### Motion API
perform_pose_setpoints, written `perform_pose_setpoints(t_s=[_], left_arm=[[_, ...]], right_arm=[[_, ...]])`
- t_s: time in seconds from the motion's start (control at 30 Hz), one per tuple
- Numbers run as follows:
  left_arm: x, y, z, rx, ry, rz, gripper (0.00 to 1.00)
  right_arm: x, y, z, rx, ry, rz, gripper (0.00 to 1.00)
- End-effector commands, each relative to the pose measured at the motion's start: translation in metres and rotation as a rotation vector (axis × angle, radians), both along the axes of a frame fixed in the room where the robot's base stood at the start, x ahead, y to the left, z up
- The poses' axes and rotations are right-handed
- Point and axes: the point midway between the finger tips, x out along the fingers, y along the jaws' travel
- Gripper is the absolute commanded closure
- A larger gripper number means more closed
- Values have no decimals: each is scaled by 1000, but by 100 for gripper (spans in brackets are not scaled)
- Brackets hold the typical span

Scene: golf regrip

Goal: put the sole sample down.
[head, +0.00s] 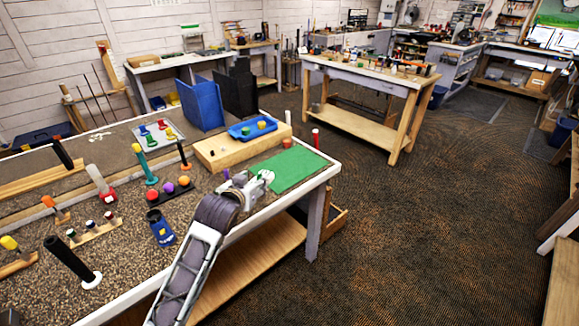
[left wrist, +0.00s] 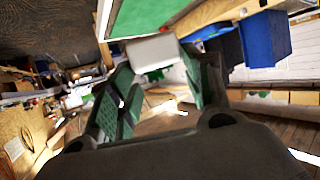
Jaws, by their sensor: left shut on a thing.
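My left gripper (head: 252,187) is at the front left edge of the green mat (head: 300,163), near the bench's front edge. It is shut on a pale block, which I take to be the sole sample (left wrist: 152,48). In the left wrist view the block sits between the two green-padded fingertips of this gripper (left wrist: 155,72), close to the green mat (left wrist: 150,14). In the head view the gripper partly hides the sample, and I cannot tell whether it touches the mat. My right gripper is not in view.
A wooden board (head: 212,153) with a blue tray (head: 252,128) lies behind the mat. Most of the mat is bare.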

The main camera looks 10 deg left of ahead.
Motion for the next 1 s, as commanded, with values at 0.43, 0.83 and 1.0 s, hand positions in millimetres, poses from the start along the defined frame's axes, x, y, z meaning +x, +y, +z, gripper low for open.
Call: perform_pose_setpoints(t_s=[0.43,0.83,1.0], left_arm=[[29,1,68,1,-5,-16,91],[53,1,124,0,-5,-34,91],[64,0,146,1,-4,-44,91]], right_arm=[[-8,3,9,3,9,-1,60],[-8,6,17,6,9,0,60],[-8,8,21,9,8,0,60]])
